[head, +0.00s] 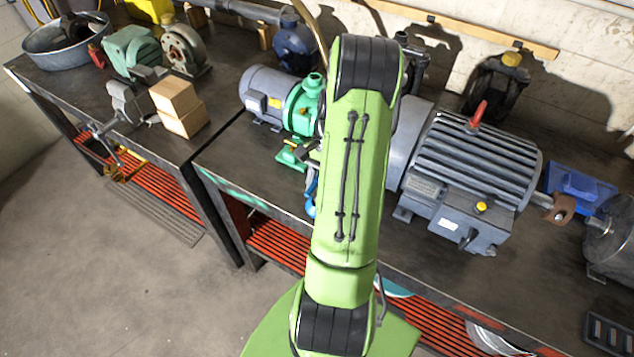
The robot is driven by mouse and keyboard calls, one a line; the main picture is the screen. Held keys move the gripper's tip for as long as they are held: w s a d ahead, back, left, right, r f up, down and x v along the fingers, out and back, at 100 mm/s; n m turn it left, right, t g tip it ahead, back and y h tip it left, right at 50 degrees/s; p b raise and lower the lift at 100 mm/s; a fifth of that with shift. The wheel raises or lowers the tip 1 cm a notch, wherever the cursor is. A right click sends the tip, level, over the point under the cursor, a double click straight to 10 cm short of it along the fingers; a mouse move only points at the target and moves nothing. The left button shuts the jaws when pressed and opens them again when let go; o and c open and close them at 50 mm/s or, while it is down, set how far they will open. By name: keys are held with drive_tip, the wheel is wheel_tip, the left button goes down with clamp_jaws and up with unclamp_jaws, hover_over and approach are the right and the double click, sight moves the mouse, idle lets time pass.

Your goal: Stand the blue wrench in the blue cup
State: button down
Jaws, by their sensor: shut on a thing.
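A slim blue thing, most likely the blue wrench (311,192), shows at the left edge of my raised green arm. It hangs roughly upright over the front part of the right bench, and its right side is hidden by the arm. A small dark part of my gripper (309,153) shows just above it, and the rest is behind the arm. My gripper appears shut on the blue wrench. I cannot make out a blue cup; the arm covers part of the bench.
A green pump with a grey motor (270,95) stands left of my arm, and a large grey motor (470,165) stands right. A blue bin (580,187) is at the far right. The left bench holds a vise (125,102) and cardboard boxes (177,105).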

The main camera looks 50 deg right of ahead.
drive_tip(key=shift+f+b, duration=0.5)
drive_tip(key=shift+f, duration=0.4)
drive_tip(key=c, duration=0.9)
unclamp_jaws()
drive_tip(key=shift+r, duration=0.1)
wheel_tip(320, 180, up, 6)
drive_tip(key=p, duration=0.5)
drive_tip(key=shift+p, duration=0.3)
